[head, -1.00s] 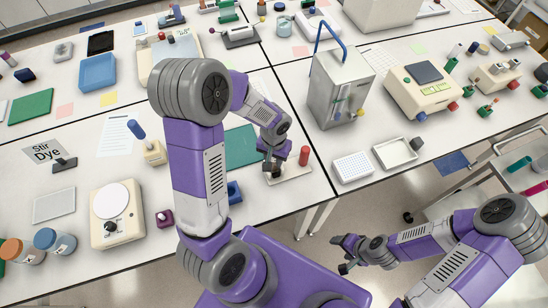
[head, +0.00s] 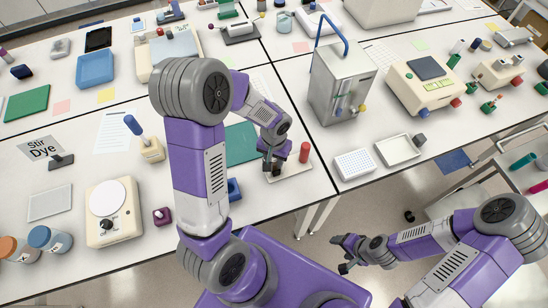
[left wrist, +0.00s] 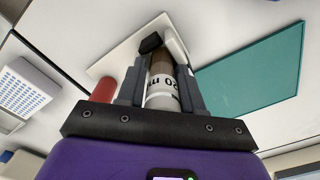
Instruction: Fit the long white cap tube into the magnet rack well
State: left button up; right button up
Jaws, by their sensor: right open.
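My left gripper (head: 273,164) is low over a small white plate (head: 294,174) near the table's front edge. In the left wrist view its grey fingers (left wrist: 161,90) close on both sides of a brown tube with a white printed label (left wrist: 161,93). No white cap shows on it. A black block (left wrist: 151,43) is just beyond the tube; I cannot tell whether they touch. No part is clearly recognisable as the magnet rack well. My right gripper (head: 345,253) is open and empty, away from the table.
A teal mat (head: 240,143) lies behind and left of the plate. To the right are a metal box with a blue handle (head: 337,85), a white well plate (head: 354,164) and a white tray (head: 399,149). A blue block (head: 234,190) stands near my left arm.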

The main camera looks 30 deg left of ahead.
pick_arm(q)
jog(key=o, duration=0.3)
jog(key=shift+o, duration=0.2)
notch_tip(320, 180, up, 8)
jog(key=shift+f+p, duration=0.2)
jog(key=shift+p, duration=0.2)
jog(key=shift+c, duration=0.3)
